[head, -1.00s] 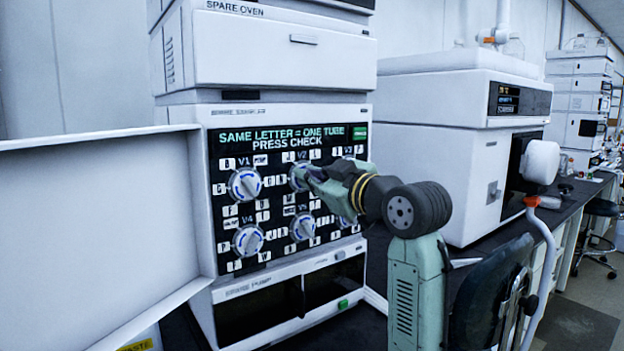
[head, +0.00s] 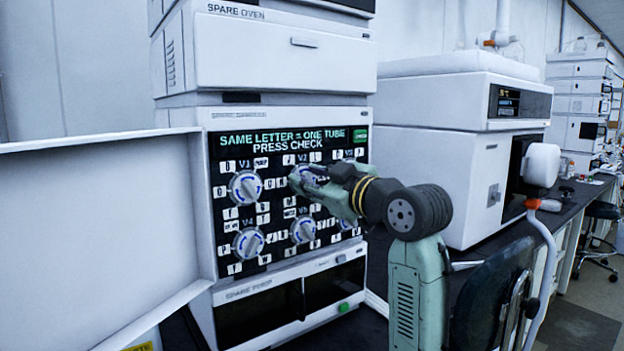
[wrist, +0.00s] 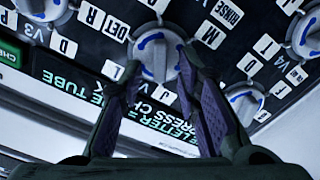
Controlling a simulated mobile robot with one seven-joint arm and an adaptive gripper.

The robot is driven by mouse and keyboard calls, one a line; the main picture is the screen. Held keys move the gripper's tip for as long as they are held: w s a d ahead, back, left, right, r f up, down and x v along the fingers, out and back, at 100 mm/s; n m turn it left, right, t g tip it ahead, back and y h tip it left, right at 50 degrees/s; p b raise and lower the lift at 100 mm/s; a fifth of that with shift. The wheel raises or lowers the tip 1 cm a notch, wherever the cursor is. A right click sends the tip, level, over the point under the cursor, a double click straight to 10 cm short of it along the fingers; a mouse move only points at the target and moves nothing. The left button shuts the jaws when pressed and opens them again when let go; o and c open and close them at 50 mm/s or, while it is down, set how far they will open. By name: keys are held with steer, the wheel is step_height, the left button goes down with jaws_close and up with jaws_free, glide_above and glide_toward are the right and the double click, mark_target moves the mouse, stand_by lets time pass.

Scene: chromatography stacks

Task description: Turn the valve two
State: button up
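Valve two (head: 296,181), a white round knob labelled V2, is in the top row of the black panel in the head view, partly hidden by my gripper (head: 314,184). In the wrist view, where the panel appears upside down, the same knob (wrist: 157,50) has blue curved marks and a raised grip bar. My gripper's fingers (wrist: 160,72) are spread with a gap between them, one at each side of the knob's near edge. I cannot tell whether they touch it.
V1 (head: 245,187) is left of V2, with V4 (head: 248,242) and V5 (head: 304,230) below. A green check button (head: 360,134) sits at the panel's upper right. A white open door (head: 100,230) stands at the left. A dark bench (head: 470,265) lies right.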

steer(key=v, duration=1.2)
steer(key=shift+s, duration=0.1)
